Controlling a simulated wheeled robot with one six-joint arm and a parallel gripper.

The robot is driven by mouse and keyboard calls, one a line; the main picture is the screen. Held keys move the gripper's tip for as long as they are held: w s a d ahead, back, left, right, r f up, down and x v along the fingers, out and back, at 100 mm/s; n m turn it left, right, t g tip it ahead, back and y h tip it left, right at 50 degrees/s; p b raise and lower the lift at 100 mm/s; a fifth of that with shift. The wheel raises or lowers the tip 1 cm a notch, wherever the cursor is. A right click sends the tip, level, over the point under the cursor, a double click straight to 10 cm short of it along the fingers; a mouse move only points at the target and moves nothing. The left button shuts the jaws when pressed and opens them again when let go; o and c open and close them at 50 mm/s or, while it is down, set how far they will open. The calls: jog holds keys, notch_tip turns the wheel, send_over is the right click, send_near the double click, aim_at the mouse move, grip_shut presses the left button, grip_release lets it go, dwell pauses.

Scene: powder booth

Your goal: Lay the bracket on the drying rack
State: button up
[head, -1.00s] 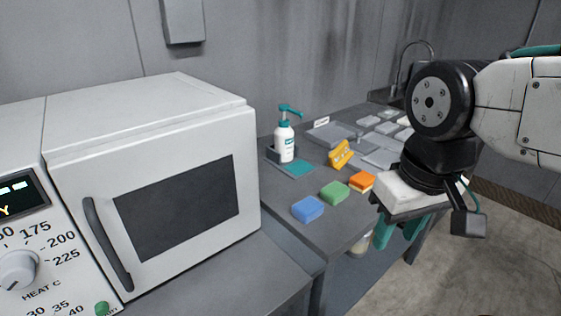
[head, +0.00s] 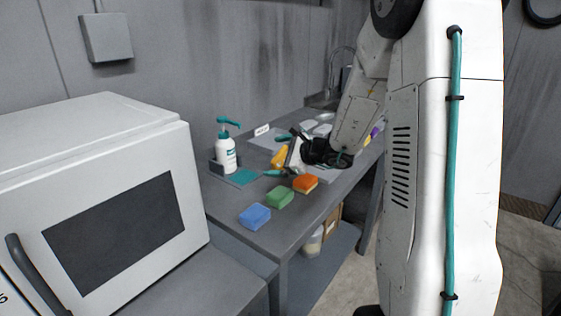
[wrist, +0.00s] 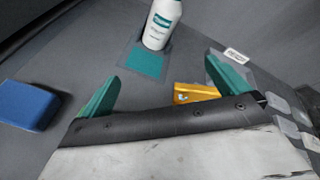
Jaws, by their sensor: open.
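The bracket (head: 279,157) is yellow, on the grey bench in the head view, partly hidden by my gripper. In the wrist view the bracket (wrist: 193,93) shows just past the palm edge, nearer the right finger, with a small hole. My gripper (head: 277,155) has its teal fingers spread around the bracket's spot, with nothing held; the wrist view also shows the spread fingers of my gripper (wrist: 160,74). I cannot tell for sure which of the grey trays or panels behind is the drying rack.
A white pump bottle (head: 225,155) stands by a teal pad (head: 242,177). Blue (head: 255,216), green (head: 279,196) and orange (head: 305,184) sponges lie along the bench front. A white oven (head: 110,190) stands at left. A white label card (head: 262,130) stands behind.

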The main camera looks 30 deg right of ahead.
aim_at(282, 157)
jog(key=d+f+m+h, duration=0.1)
jog(key=d, duration=0.1)
jog(key=w+d+f+m+h, duration=0.1)
jog(key=d+f, duration=0.1)
jog(key=d, duration=0.1)
jog(key=d+f+m+t+h, duration=0.1)
jog(key=d+m, duration=0.1)
jog(key=shift+w+d+f, duration=0.15)
jog(key=shift+d+f, duration=0.05)
jog(key=shift+f, duration=0.05)
jog(key=shift+w+d+f, duration=0.15)
jog(key=shift+w+f, duration=0.05)
jog(key=shift+w, duration=0.1)
jog(key=x, duration=0.7)
jog(key=shift+w+r, duration=0.2)
jog(key=shift+r, duration=0.05)
jog(key=shift+r, duration=0.1)
jog(key=c, duration=1.2)
